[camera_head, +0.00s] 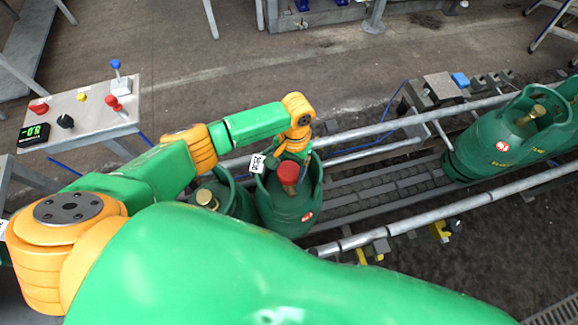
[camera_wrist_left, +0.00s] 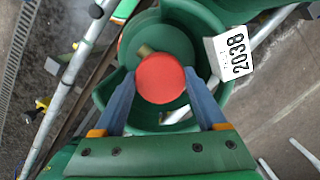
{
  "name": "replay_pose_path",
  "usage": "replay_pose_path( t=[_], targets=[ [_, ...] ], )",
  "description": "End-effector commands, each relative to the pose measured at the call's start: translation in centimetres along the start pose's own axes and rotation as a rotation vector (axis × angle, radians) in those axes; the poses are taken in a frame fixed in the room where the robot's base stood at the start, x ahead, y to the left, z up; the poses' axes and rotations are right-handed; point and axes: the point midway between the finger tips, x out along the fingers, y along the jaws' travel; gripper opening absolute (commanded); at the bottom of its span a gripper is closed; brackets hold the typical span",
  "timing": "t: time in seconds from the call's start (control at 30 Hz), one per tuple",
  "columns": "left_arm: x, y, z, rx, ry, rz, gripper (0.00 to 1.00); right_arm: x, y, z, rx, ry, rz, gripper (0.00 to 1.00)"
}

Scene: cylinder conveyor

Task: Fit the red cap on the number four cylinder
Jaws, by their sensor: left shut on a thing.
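My left gripper (camera_head: 290,160) is shut on the red cap (camera_head: 288,173). It holds the cap inside the collar of a green cylinder (camera_head: 290,212) on the conveyor. In the left wrist view the round cap (camera_wrist_left: 160,78) sits between the two grey-blue fingers of the left gripper (camera_wrist_left: 162,95). A brass valve (camera_wrist_left: 145,51) shows past the cap's edge, so the cap does not fully cover it in this view. I cannot tell whether they touch. A white tag (camera_wrist_left: 233,53) reading 2038 is by the collar. My right gripper is out of view.
Another green cylinder (camera_head: 228,200) with a bare brass valve stands close on the left. More green cylinders (camera_head: 505,140) stand at the right end of the conveyor. Metal rails (camera_head: 440,220) run along both sides. A control panel (camera_head: 80,112) with levers stands at the left.

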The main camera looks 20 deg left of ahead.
Motion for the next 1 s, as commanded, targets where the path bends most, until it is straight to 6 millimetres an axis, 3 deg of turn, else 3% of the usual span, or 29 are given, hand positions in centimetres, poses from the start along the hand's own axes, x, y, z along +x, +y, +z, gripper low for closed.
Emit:
replay_pose_path(
  t=[0.9, 0.93, 1.0],
  targets=[
    [2.4, 0.0, -0.3, 0.000, 0.000, 0.000, 0.21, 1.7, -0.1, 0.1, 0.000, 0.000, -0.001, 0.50],
    [2.3, 0.0, -0.3, 0.000, 0.000, 0.000, 0.79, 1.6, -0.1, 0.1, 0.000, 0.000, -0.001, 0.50],
    [2.2, 0.0, -0.3, 0.000, 0.000, 0.000, 0.98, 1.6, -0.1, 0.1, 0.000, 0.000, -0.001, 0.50]
  ],
)
